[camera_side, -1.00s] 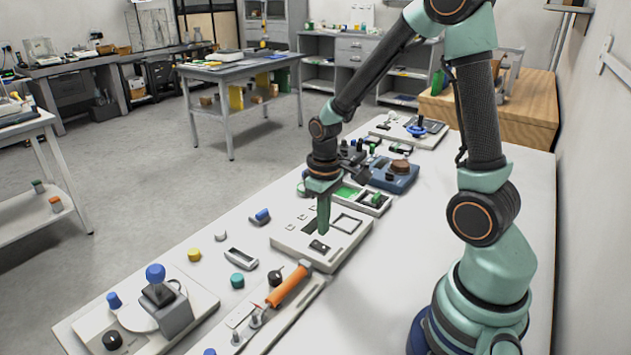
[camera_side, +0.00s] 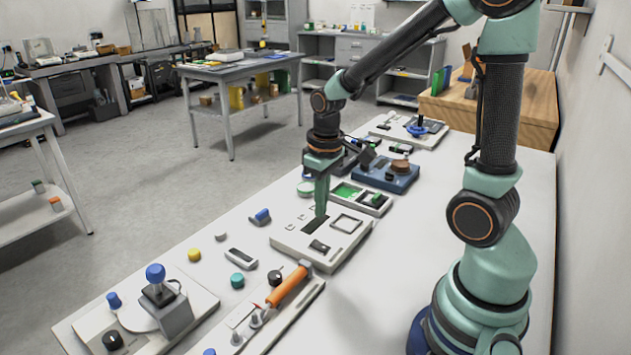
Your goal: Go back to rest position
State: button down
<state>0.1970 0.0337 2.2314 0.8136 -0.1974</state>
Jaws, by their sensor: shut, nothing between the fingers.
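My gripper (camera_side: 321,213) is shut and empty. It points down over the far part of a light grey panel (camera_side: 290,246) with dark slots and a square frame. The fingertips look just above the panel or at its surface; I cannot tell whether they touch. A small dark switch-like piece (camera_side: 320,246) sits on the panel's near part, in front of the fingers.
A blue-knobbed joystick unit (camera_side: 162,300) stands front left. Bare white table is at the right (camera_side: 400,240).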

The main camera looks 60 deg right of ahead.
jog(key=s+a+r+t, duration=0.2)
jog(key=a+r, duration=0.1)
jog(key=r, duration=0.3)
jog(key=s+a+r+t, duration=0.2)
jog(key=a+r, duration=0.1)
jog(key=r, duration=0.2)
jog(key=shift+a+r+t, duration=0.25)
jog(key=shift+r+t, duration=0.15)
jog(key=shift+s, duration=0.1)
